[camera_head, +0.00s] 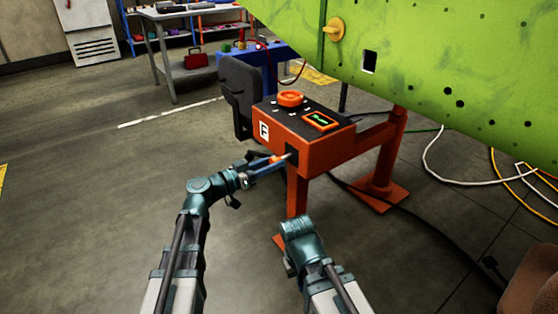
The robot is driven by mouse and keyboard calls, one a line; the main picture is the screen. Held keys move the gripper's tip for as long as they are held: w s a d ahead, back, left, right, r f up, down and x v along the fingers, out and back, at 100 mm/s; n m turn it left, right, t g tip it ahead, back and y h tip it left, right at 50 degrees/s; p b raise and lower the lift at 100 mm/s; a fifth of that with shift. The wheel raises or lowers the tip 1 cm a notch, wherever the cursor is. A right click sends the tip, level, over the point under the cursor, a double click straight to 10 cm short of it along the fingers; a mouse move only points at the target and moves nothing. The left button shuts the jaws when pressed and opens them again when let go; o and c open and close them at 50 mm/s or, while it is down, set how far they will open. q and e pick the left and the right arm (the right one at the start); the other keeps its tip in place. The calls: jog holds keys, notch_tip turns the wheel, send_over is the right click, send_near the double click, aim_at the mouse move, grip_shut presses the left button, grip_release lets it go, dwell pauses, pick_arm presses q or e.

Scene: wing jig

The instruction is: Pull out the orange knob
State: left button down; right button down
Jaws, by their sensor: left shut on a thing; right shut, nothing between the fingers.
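The orange knob (276,159) is at the front face of the orange control box (325,156), on a short dark stem. My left gripper (271,163) is shut on this knob, with its fingers reaching from the left. The fingers cover part of the knob. How far the knob stands out from the box is hard to tell. My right gripper (289,264) is low in the picture, in front of the box and apart from it. It is shut and empty, mostly hidden behind its own wrist.
The box top carries a round orange dial (290,98) and a small screen (320,121). A green wing panel (430,60) hangs over the right side. Cables lie on the floor at right; the floor at left is clear.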

pick_arm(q)
jog(key=shift+s+a, duration=0.2)
jog(key=shift+a, duration=0.05)
jog(key=shift+c, duration=2.2)
grip_release()
jog(key=shift+a, duration=0.1)
jog(key=v, duration=1.3)
jog(key=shift+s+a, duration=0.3)
